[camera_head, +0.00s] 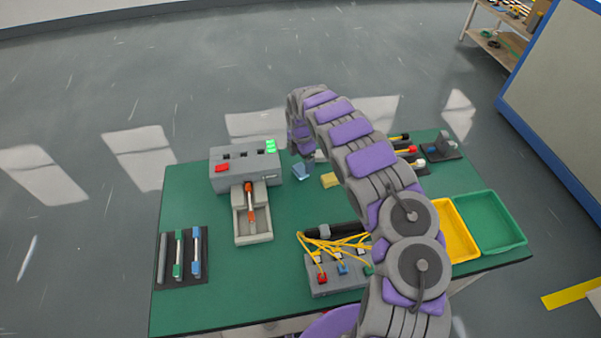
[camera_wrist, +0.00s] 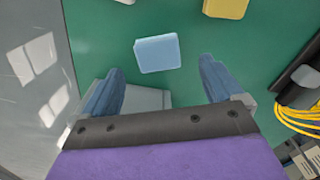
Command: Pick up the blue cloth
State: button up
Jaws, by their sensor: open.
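The blue cloth (camera_wrist: 157,53) is a flat, light-blue square lying on the green table. In the wrist view it sits just beyond and between the fingertips. It also shows in the head view (camera_head: 301,172), below the end of my arm and beside the grey machine. My gripper (camera_wrist: 160,69) is open and empty, with its two blue fingers spread on either side of the cloth's near edge. It appears above the cloth; the exact height cannot be told. In the head view the fingers are mostly hidden by the wrist.
A yellow cloth (camera_wrist: 226,6) lies near the blue one. The grey machine (camera_head: 232,172) with green and red buttons stands left of it. A grey block with yellow cables (camera_head: 335,246) stands at the front. Yellow (camera_head: 455,235) and green (camera_head: 491,222) trays are at right.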

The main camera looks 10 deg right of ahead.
aim_at(301, 168)
jog(key=f+b, duration=0.1)
jog(key=f, duration=0.3)
jog(key=shift+w+a+f+b, duration=0.1)
jog(key=shift+w+f+b, duration=0.1)
jog(key=shift+f+b, duration=0.2)
jog(key=c, duration=1.2)
jog(key=shift+r, duration=0.15)
notch_tip(301, 168, up, 3)
jog(key=shift+r+p, duration=0.2)
jog(key=shift+p, duration=0.65)
jog(key=shift+s+r, duration=0.1)
jog(key=shift+s, duration=0.2)
jog(key=shift+s+r+p, duration=0.2)
jog(key=shift+s+p, duration=0.65)
jog(key=shift+s, duration=1.7)
jog(key=shift+s+r+p, duration=0.2)
jog(key=shift+s+p, duration=0.7)
jog(key=shift+s, duration=1.7)
jog(key=shift+s+r+p, duration=0.2)
jog(key=shift+s+p, duration=0.65)
jog(key=shift+s, duration=1.7)
